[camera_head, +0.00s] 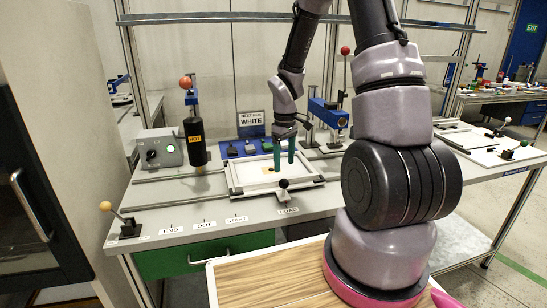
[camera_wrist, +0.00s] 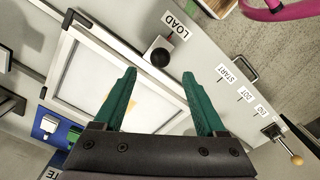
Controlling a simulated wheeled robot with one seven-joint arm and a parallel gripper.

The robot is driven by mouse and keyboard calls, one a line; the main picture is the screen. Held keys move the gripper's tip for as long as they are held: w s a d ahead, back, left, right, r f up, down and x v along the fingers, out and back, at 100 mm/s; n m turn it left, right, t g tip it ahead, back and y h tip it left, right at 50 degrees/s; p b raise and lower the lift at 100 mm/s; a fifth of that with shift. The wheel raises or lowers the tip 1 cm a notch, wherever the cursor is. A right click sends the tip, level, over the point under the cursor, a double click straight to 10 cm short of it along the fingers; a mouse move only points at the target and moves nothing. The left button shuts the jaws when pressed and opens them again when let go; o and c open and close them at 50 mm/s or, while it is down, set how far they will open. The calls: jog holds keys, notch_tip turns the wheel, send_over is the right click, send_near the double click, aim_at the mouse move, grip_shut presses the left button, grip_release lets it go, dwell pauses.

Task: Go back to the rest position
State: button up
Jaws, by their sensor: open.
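My gripper (camera_head: 284,160) is open and empty, with green fingers spread apart. It hangs above the white framed tray (camera_head: 240,192) on the workbench, which lies near the LOAD label. In the wrist view my gripper (camera_wrist: 165,100) points over the same white tray (camera_wrist: 85,55), and nothing is between its fingers. A small orange mark inside the tray shows partly behind the fingers. I cannot tell how high the fingers are above the tray.
A lever with a dark knob (camera_head: 284,184) stands at the tray's front edge. A black cylinder marked HOT (camera_head: 196,142), a grey button box (camera_head: 160,150) and a blue device (camera_head: 328,113) stand around it. A "NEXT BOX WHITE" sign (camera_head: 251,118) is behind.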

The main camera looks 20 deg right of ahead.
jog(key=s+r+m+t, duration=0.2)
jog(key=s+r+m, duration=0.1)
jog(key=r, duration=0.7)
jog(key=s+r+m+t, duration=0.1)
jog(key=s+r+m, duration=0.1)
jog(key=r, duration=0.7)
jog(key=s+a+r+m+t+y, duration=0.2)
jog(key=s+r+m+t, duration=0.2)
jog(key=s+r, duration=0.8)
jog(key=shift+s+a+r+m, duration=0.15)
jog(key=shift+s+r+m, duration=0.1)
jog(key=shift+s+m, duration=0.45)
